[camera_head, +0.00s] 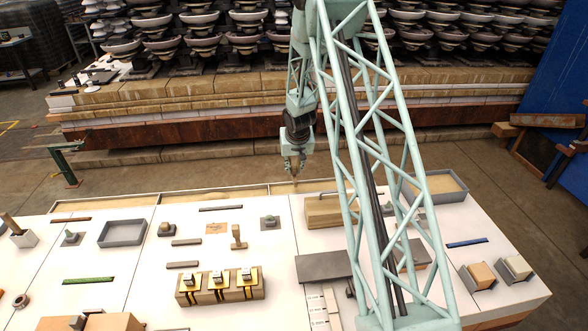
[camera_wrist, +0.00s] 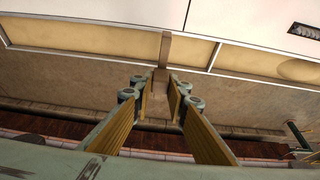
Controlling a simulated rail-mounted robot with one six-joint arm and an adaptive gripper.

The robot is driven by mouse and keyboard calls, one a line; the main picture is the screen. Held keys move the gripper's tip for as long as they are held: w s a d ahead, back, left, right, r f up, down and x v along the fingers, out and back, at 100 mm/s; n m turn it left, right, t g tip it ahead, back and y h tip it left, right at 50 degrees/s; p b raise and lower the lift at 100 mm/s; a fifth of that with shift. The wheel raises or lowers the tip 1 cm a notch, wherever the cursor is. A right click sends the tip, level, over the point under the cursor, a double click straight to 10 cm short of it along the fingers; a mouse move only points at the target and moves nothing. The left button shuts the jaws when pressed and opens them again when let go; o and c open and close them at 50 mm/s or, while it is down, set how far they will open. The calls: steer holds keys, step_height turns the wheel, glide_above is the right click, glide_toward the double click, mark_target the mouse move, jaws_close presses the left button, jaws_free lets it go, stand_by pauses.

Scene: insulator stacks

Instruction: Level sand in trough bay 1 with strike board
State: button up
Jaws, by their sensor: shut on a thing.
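My gripper (camera_head: 293,168) hangs over the far edge of the white table, above a long shallow sand trough (camera_head: 215,192). In the wrist view its fingers (camera_wrist: 161,103) are shut on the wooden strike board. The brown strike board (camera_wrist: 165,50) lies crosswise over the trough in that view, with its block-like grip between the fingertips. Pale sand (camera_wrist: 110,38) shows on both sides of it. A thin divider (camera_wrist: 215,56) stands to its right, and a rounded sand patch (camera_wrist: 300,70) lies beyond. Contact between board and sand cannot be told. No bay number is readable.
A wooden box (camera_head: 325,212) stands on the table right of the gripper. A grey tray (camera_head: 122,233) and a block with yellow-topped fittings (camera_head: 220,287) are nearer. Insulator stacks (camera_head: 230,40) fill the back. My lattice arm hides part of the table's right side.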

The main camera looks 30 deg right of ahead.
steer(key=shift+r+p, duration=0.3)
steer(key=shift+r, duration=0.2)
